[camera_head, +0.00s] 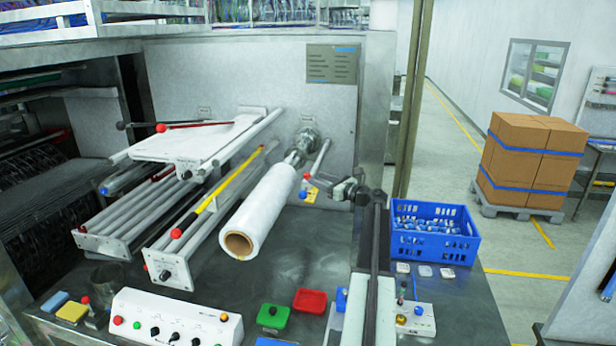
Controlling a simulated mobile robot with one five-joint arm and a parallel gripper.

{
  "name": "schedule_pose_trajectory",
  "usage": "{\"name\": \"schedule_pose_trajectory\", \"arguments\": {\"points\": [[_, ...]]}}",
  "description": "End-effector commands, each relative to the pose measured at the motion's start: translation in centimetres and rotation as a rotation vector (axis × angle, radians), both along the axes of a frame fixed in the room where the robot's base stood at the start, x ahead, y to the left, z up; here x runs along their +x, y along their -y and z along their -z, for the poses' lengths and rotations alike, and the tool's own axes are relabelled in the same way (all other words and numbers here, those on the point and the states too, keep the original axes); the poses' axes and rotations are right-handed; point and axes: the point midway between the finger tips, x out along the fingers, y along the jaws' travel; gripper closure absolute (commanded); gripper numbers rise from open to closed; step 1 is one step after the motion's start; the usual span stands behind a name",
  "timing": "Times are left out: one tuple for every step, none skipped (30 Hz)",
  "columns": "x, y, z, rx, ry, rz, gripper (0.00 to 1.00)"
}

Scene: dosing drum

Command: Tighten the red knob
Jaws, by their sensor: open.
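Several red knobs are in view, and I cannot tell which one the task means. A small red knob (307,175) is at the lower end of a lever by the film roll's shaft, with a blue knob just below it. My gripper (322,184) is open, right of the lever's red knob, pointing left. Its fingertips are small and hard to make out; I see nothing held.
A white film roll (260,210) juts out left of my gripper. A blue crate (434,228) of small items stands right of my arm. A white control box (175,318), a green tray (273,316) and a red tray (310,300) are in front. The dark tabletop between is clear.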

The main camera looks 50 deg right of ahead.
Motion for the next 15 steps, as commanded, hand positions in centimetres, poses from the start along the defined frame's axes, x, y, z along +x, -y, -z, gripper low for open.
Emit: {"name": "schedule_pose_trajectory", "arguments": {"points": [[1.2, -0.2, 0.0, 0.0, 0.0, -0.004, 0.53], [1.9, -0.2, 0.0, 0.0, 0.0, -0.005, 0.53], [2.7, -0.4, 0.0, 0.0, 0.0, -0.007, 0.53], [3.4, -0.5, 0.0, 0.0, 0.0, -0.008, 0.53], [4.0, -0.5, 0.0, 0.0, 0.0, -0.008, 0.53], [4.8, -0.5, 0.0, 0.0, 0.0, -0.008, 0.53], [5.3, -0.6, 0.0, 0.0, 0.0, -0.008, 0.53], [5.7, -0.7, 0.0, 0.0, 0.0, -0.009, 0.53], [6.2, -0.7, 0.0, 0.0, 0.0, -0.009, 0.53], [6.4, -0.7, 0.0, 0.0, 0.0, -0.008, 0.53], [6.5, -0.8, 0.0, 0.0, 0.0, -0.007, 0.53], [6.6, -0.8, 0.0, 0.0, 0.0, -0.007, 0.53], [6.6, -0.8, 0.0, 0.0, 0.0, -0.007, 0.53], [6.6, -0.8, 0.0, 0.0, 0.0, -0.006, 0.53], [6.5, -0.8, 0.0, 0.0, 0.0, -0.007, 0.53]]}}
